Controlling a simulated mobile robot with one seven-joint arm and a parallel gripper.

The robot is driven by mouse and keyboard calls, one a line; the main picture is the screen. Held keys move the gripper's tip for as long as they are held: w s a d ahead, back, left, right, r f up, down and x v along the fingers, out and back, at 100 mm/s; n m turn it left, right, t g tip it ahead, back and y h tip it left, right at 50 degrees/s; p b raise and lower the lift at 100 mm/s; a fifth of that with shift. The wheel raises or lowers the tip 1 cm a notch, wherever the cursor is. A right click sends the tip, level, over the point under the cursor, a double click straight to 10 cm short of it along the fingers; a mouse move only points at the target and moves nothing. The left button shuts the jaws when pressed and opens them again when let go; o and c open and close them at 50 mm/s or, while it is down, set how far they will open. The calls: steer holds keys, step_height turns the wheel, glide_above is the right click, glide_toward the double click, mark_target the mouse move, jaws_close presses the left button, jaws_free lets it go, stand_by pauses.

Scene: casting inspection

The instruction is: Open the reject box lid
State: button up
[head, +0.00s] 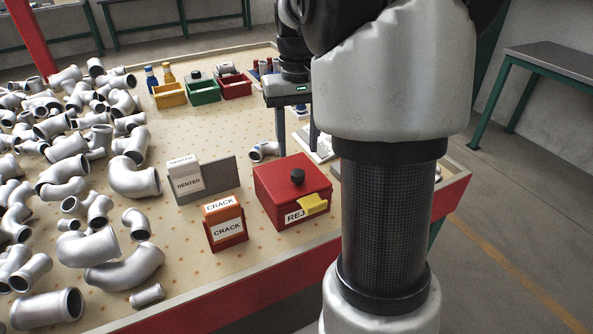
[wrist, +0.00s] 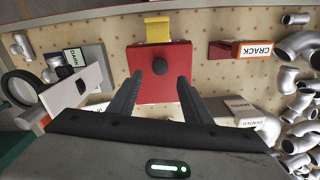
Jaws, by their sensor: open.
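The red reject box (head: 275,205) stands near the front right edge of the table with its lid (head: 275,178) shut. A black round knob (head: 298,177) sits on the lid. A yellow tab (head: 315,204) on the front partly covers the box's label. In the wrist view the lid (wrist: 178,60), knob (wrist: 159,69) and yellow tab (wrist: 158,28) lie ahead of my gripper. My gripper (head: 296,150) is open and empty behind the box, pointing down. In the wrist view its fingertips (wrist: 169,82) appear just short of the knob; I see no contact.
The orange CRACK box (head: 225,222) and white DENTED box (head: 187,180), with a grey panel (head: 222,180), stand left of the reject box. Silver pipe castings (head: 90,180) crowd the table's left. Yellow, green and red bins (head: 203,92) stand at the back.

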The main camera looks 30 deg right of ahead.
mark_target(298, 172)
step_height(298, 172, down, 7)
steer(key=shift+b, duration=0.8)
steer(key=shift+r, duration=0.1)
jaws_close()
